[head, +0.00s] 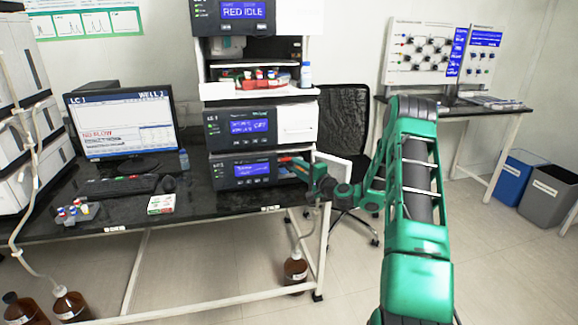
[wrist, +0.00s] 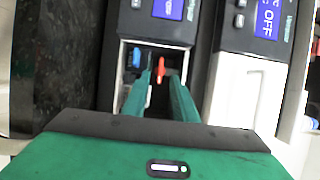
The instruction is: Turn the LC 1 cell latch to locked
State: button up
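The orange-red latch (wrist: 161,70) is in an open dark recess on the front of the lowest module (head: 238,171) of the stack. In the wrist view it lies roughly lengthwise with my fingers. My gripper (wrist: 160,82) is open, its two green fingers reaching into the recess with the latch between and just beyond their tips. I cannot tell whether they touch it. The module's small label is too blurred to read surely.
A blue part (wrist: 137,57) is beside the latch in the recess. A module with a white front panel (head: 297,123) sits directly above. A black chair (head: 345,115) is behind my arm; brown bottles stand on the floor.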

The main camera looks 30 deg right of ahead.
aim_at(286, 160)
jog(key=shift+w+a, duration=0.2)
jog(key=shift+w, duration=2.1)
grip_shut()
